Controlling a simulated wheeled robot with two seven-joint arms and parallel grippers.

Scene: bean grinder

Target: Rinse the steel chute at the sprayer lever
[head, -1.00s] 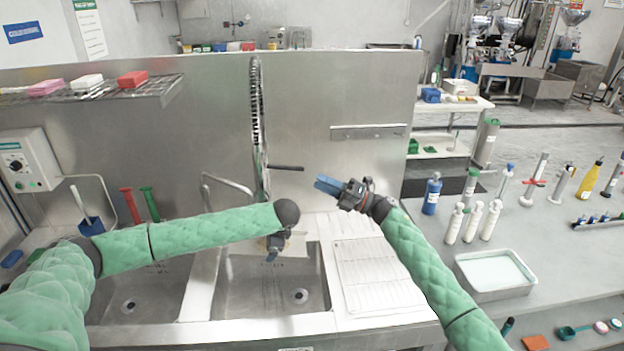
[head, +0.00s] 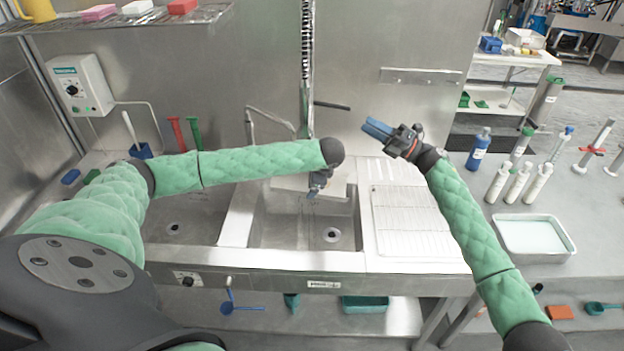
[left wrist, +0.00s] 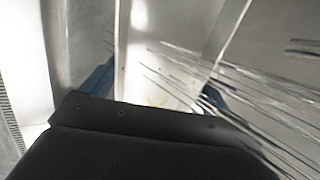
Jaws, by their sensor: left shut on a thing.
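The steel chute (left wrist: 165,65) fills the middle of the left wrist view as a bright metal trough between the blue fingers of my left gripper. In the head view my left gripper (head: 316,190) hangs over the right sink basin, shut on the chute, a pale piece (head: 292,183) of which shows beside it. Thin bright water streaks (left wrist: 215,85) cross the left wrist view near the chute. The dark sprayer lever (head: 332,106) sticks out beside the coiled upright hose, above my left wrist. My right gripper (head: 378,129) is above the drainboard, its blue fingers together, holding nothing visible.
The double sink has a left basin (head: 180,228) and a right basin (head: 275,232). The ribbed drainboard (head: 410,220) is clear. A tray (head: 535,217), white bottles (head: 517,183) and a blue bottle (head: 478,149) stand to the right. A wire shelf (head: 120,20) hangs at upper left.

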